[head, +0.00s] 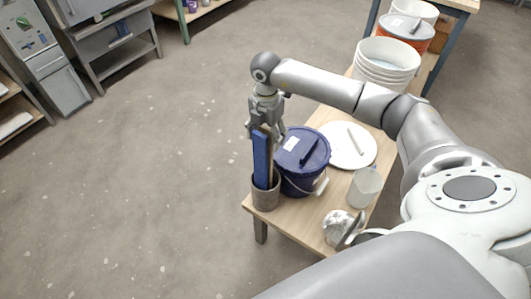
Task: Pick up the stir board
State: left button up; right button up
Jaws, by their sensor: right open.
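A long flat board with a blue face (262,160), which looks like the stir board, stands upright in a grey-brown pot (265,197) at the near left corner of the bench. A brown strip shows along its right side; I cannot tell whether it is the board's edge or a second stick. Its lower end is hidden in the pot. My right gripper (266,129) is open, pointing down at the board's top, with its fingers on either side of it. Contact cannot be told. My left gripper is not in view.
A lidded dark blue bucket (303,181) stands close to the pot's right. Open floor lies left.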

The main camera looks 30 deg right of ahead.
notch_tip(320, 180, down, 3)
jog(key=shift+r, duration=0.15)
jog(key=c, duration=0.9)
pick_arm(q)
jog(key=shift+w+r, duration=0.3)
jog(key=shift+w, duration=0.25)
pick_arm(e)
jog(key=shift+d, duration=0.1)
jog(key=c, duration=0.4)
